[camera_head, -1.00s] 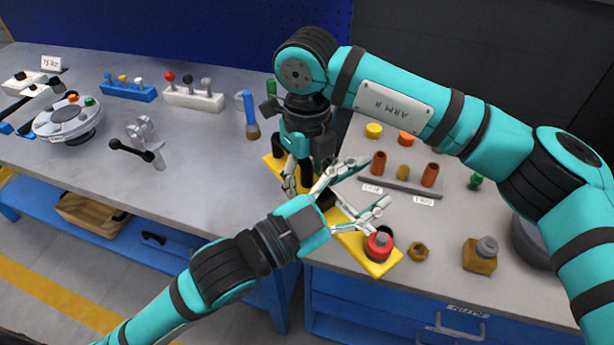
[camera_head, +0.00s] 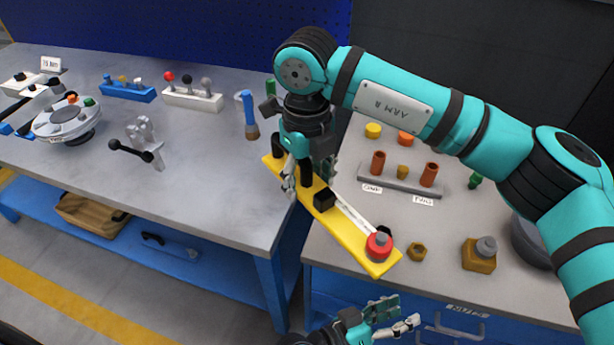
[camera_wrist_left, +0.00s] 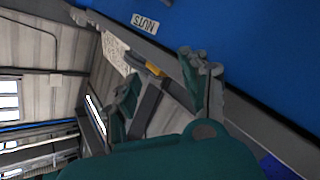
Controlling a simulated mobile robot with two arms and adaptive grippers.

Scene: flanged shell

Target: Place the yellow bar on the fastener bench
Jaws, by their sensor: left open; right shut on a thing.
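The yellow bar (camera_head: 335,222) is long and flat. It carries black blocks, a pale strip and a red round knob near its right end. It slants across the gap between the left bench (camera_head: 200,190) and the right bench (camera_head: 345,255). My right gripper (camera_head: 303,182) is shut on its upper left part. I cannot tell whether the bar touches either bench. The right bench's blue front bears a NUTS label (camera_wrist_left: 145,23) in the left wrist view, partly readable in the head view. My left gripper (camera_head: 392,318) is open and apart from the bar, low before that front.
On the right bench stand a grey rack (camera_head: 395,183) with red-brown cylinders, a hex nut (camera_head: 417,252), a brass block (camera_head: 479,255) and a dark round bowl (camera_head: 535,240). The left bench holds a clamp (camera_head: 145,143) and a round fixture (camera_head: 66,119). Its front middle is clear.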

